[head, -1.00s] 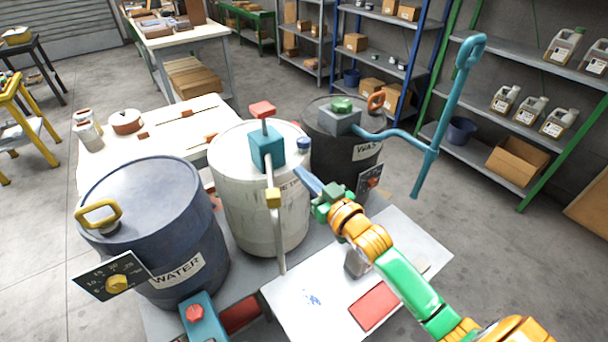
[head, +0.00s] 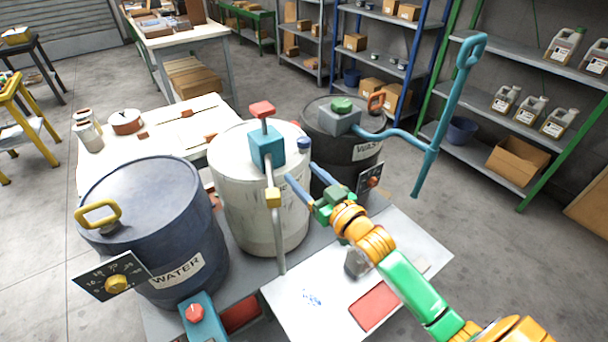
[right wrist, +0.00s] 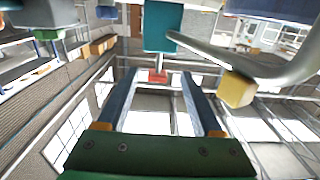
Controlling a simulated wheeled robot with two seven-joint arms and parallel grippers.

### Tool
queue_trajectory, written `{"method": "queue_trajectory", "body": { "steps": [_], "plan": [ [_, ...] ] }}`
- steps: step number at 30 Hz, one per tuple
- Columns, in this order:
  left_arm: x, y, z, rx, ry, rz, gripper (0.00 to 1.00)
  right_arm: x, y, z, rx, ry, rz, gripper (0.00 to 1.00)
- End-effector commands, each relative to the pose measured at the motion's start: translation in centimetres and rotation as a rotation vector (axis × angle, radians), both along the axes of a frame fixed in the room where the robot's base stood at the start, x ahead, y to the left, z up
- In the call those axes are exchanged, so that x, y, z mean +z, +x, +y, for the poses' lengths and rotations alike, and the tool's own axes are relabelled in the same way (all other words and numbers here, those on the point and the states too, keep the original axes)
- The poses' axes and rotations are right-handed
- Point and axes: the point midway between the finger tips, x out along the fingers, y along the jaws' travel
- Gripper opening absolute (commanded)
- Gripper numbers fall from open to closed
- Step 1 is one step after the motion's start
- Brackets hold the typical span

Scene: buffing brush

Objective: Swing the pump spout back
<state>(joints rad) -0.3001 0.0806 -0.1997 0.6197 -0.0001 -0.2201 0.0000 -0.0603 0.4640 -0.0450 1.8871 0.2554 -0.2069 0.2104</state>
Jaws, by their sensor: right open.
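A pump with a teal body (head: 267,147) and a red top (head: 262,109) stands on the white drum (head: 235,190). Its grey spout (head: 279,235) hangs down the drum's front, with a yellow block (head: 272,197) on it. In the right wrist view the teal body (right wrist: 161,28) is straight ahead, and the spout (right wrist: 265,72) with its yellow block (right wrist: 236,88) is to the right. My right gripper (head: 301,173) is open and empty, just right of the spout and apart from the yellow block. My left gripper is not in view.
A blue WATER drum (head: 155,220) stands left, and a dark drum (head: 350,150) behind right. That drum carries a grey pump block (head: 339,121) with a long blue pipe (head: 433,150). A white panel (head: 300,300) with a red patch lies below my right arm.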

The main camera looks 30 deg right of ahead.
Motion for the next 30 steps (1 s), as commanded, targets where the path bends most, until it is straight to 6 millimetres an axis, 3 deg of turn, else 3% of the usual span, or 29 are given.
{"method": "queue_trajectory", "body": {
  "steps": [9, 19, 20, 23, 27, 30],
  "plan": [
    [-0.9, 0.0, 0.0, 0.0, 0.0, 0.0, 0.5, -0.2, -5.5, -0.8, 0.0, 0.0, 0.003, 0.68],
    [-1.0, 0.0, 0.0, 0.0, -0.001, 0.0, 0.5, 0.0, -6.4, -0.9, 0.0, -0.001, 0.001, 0.68],
    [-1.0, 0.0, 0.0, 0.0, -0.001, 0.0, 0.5, 0.0, -6.4, -0.9, 0.0, -0.001, 0.001, 0.65],
    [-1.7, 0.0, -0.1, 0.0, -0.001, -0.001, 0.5, -0.8, -6.4, -1.7, -0.017, 0.06, 0.025, 0.38],
    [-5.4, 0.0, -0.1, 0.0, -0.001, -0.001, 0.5, -4.4, -7.3, -5.8, -0.081, 0.491, 0.17, 0.0],
    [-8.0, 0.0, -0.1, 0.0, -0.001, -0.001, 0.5, -5.5, -8.9, -7.0, -0.047, 0.894, 0.284, 0.0]
  ]
}}
